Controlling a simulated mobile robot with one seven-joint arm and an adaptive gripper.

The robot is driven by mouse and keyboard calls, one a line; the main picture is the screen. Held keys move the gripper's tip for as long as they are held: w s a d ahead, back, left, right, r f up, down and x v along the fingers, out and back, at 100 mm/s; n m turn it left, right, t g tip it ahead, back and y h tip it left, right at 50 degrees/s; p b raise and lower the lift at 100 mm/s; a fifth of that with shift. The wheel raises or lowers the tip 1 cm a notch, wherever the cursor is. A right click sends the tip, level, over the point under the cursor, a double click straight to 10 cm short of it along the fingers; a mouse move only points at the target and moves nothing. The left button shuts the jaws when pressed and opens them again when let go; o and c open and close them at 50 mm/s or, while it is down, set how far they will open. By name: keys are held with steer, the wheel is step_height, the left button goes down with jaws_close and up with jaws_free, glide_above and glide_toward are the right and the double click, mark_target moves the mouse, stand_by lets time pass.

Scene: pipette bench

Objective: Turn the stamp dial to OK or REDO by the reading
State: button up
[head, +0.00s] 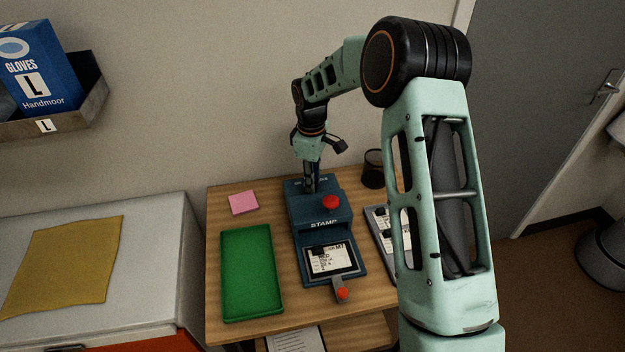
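The dark blue stamp machine (341,213) stands on the wooden table, with "STAMP" lettered on its front and a red button (331,202) on top. A white printed card (333,259) lies in its front bed; its small print is too blurred to read surely. My gripper (310,187) points down at the back left of the machine's top. Its fingers look close together, but whether they are shut or hold anything is unclear. The dial cannot be made out; the gripper covers that part of the top, and the lettering behind it is partly hidden.
A green tray (252,309) and a pink note pad (244,203) are left of the machine. A red-tipped lever (342,293) sticks out at its front. A grey tray (374,218) with cards, partly behind my arm, and a dark cup (373,169) are to the right.

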steer(key=o, duration=0.4)
steer(key=shift+o, duration=0.2)
steer(key=shift+r, duration=0.1)
steer(key=shift+s+r, duration=0.15)
steer(key=shift+r, duration=3.75)
